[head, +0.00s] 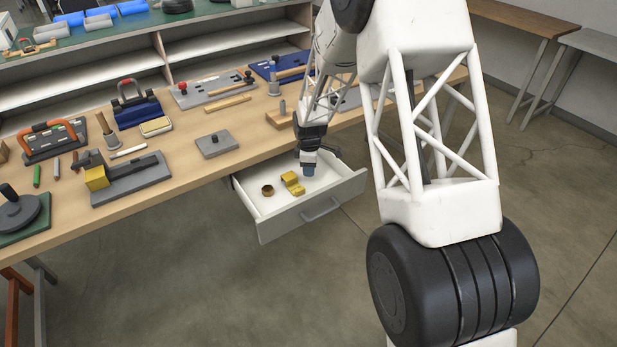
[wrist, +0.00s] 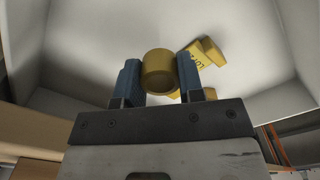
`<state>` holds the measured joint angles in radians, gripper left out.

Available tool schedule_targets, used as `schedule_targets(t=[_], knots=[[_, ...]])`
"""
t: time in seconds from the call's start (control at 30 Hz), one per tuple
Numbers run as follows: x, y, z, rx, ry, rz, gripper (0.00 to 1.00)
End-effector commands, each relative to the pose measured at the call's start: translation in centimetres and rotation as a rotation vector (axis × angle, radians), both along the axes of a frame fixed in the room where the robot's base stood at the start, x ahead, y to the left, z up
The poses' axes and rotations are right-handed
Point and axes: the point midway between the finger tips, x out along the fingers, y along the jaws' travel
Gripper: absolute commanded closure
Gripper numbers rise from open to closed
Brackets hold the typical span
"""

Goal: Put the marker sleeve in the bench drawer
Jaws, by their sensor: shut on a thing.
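The bench drawer (head: 328,207) is pulled open under the bench, its white inside in plain view. My gripper (head: 308,171) points down inside the drawer's outline. In the wrist view its two blue-grey fingers (wrist: 158,82) are shut on a short yellow-brown round piece, which I take as the marker sleeve (wrist: 159,72). In the head view my fingers seem to hide it. A yellow piece (head: 292,183) lies in the drawer beside my gripper; dark lettering shows on it in the wrist view (wrist: 206,58). A brownish ring (head: 267,190) lies left of it.
The drawer's walls and front with its handle (head: 321,209) surround my fingers. On the bench (head: 245,121) above stand a grey block (head: 217,144), a clamp fixture (head: 130,180) and several tools. The floor before the drawer is clear.

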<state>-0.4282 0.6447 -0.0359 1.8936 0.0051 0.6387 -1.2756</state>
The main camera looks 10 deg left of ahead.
Motion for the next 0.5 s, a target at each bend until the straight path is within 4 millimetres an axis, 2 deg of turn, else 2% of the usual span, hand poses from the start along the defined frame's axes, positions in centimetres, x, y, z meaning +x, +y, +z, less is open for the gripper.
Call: schedule_targets(t=[0.5], knots=[[0.00,0.00,-0.76,0.000,0.000,0.000,0.93]])
